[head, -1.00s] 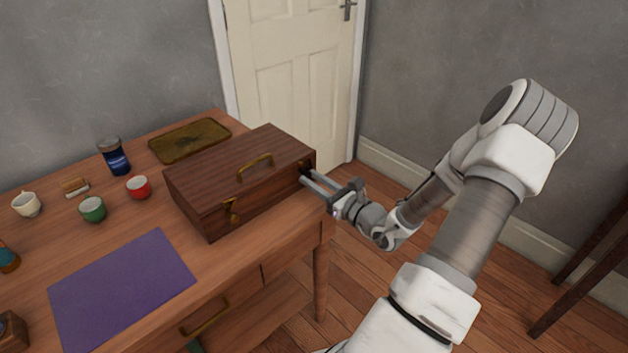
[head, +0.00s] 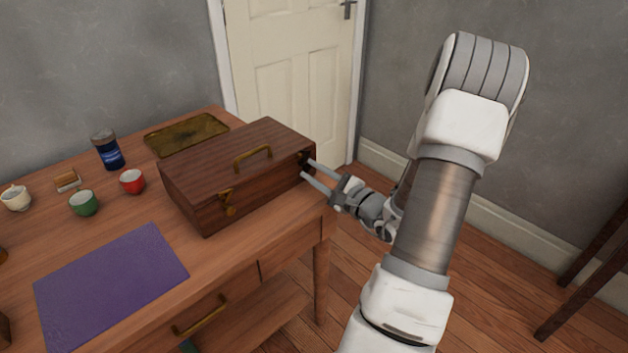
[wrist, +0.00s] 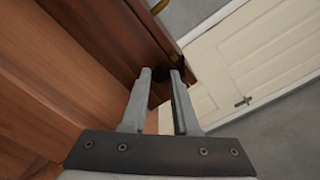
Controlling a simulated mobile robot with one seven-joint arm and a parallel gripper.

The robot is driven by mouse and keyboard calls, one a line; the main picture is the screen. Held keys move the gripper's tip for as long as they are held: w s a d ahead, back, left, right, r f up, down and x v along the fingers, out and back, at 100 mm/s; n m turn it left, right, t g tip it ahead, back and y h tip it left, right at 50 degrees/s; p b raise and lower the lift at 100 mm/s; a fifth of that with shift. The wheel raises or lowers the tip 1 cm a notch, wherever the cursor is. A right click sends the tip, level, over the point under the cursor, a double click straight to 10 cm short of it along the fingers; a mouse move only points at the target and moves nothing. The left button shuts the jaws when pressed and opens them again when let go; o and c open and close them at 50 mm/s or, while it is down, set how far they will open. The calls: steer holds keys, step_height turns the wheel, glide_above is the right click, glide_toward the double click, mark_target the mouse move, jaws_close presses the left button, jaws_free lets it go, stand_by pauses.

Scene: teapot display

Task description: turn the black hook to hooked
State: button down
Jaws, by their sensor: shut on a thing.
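The dark wooden box (head: 225,175) is closed and stands on the table, with a brass handle on its lid and a brass clasp (head: 228,203) on its front. The black hook (wrist: 160,80) is a small dark piece at the box's right end, mostly hidden by my fingers in the wrist view. In the head view it is only a dark spot by the fingertips. My gripper (head: 306,169) reaches the right end of the box from the right, shut on the black hook. It also shows in the wrist view (wrist: 160,76). How far the hook is turned cannot be told.
On the table (head: 235,265) are a purple mat (head: 110,285), a brass tray (head: 187,134), a blue jar (head: 108,150), a red cup (head: 132,181) and a green cup (head: 84,203). A door (head: 290,75) is behind. Open floor lies right of the table.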

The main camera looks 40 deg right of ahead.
steer(key=shift+f+n+b, duration=0.1)
steer(key=shift+n+b, duration=1.6)
steer(key=c, duration=0.7)
jaws_free()
steer(key=s+p, duration=0.1)
steer(key=s, duration=0.4)
steer(key=s+d, duration=0.1)
steer(key=s, duration=0.5)
steer(key=s+p, duration=0.1)
steer(key=s, duration=0.5)
steer(key=shift+s+d+p, duration=0.2)
steer(key=shift+s+p, duration=0.05)
steer(key=shift+p, duration=0.05)
